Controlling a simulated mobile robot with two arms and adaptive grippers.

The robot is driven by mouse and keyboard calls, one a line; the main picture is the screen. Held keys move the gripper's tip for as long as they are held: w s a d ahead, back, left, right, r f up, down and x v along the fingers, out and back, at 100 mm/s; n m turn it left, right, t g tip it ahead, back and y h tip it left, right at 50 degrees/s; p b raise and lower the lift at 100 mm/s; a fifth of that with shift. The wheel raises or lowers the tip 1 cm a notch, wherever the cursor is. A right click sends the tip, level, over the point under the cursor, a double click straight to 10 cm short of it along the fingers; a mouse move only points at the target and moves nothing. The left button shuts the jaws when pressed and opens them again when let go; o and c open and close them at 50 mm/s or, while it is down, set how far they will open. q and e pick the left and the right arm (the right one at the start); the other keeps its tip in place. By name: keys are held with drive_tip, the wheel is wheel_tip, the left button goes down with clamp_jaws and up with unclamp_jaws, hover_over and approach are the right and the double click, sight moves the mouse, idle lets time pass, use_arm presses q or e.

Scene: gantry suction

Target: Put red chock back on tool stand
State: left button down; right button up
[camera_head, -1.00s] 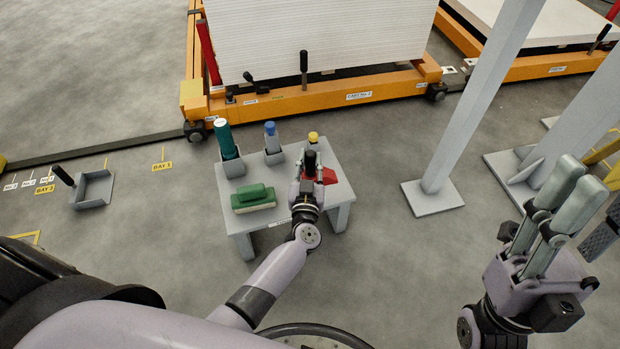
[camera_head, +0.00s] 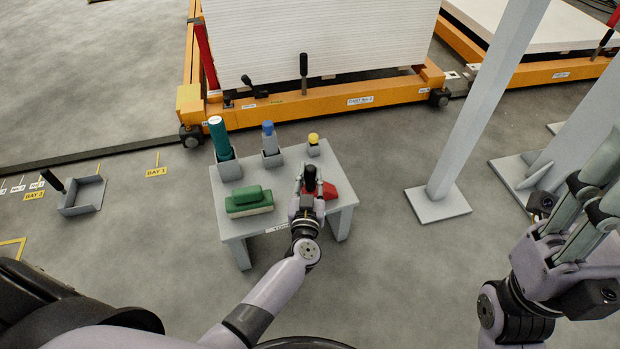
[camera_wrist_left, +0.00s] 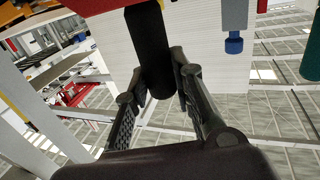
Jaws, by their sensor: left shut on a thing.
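The red chock (camera_head: 327,191) is at the right front part of the grey tool stand (camera_head: 283,182), partly hidden behind my left gripper. My left gripper (camera_head: 309,186) is shut on the chock's upright black handle (camera_head: 310,175). In the left wrist view the black handle (camera_wrist_left: 152,50) sits between the two fingers (camera_wrist_left: 158,88), with a strip of red (camera_wrist_left: 92,6) at the top edge. I cannot tell whether the chock touches the stand top. My right gripper (camera_head: 582,215) is at the right edge, away from the stand; its finger gap is unclear.
On the stand are a green bottle (camera_head: 219,138), a blue-topped tool (camera_head: 269,137), a yellow-topped item (camera_head: 314,138) and a green block (camera_head: 249,205). An orange cart (camera_head: 330,98) stands behind. A grey post (camera_head: 465,140) rises at right.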

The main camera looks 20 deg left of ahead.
use_arm(q)
drive_tip(key=c, duration=1.8)
unclamp_jaws()
drive_tip(key=shift+f, duration=0.15)
drive_tip(key=shift+c, duration=0.2)
drive_tip(key=o, duration=0.5)
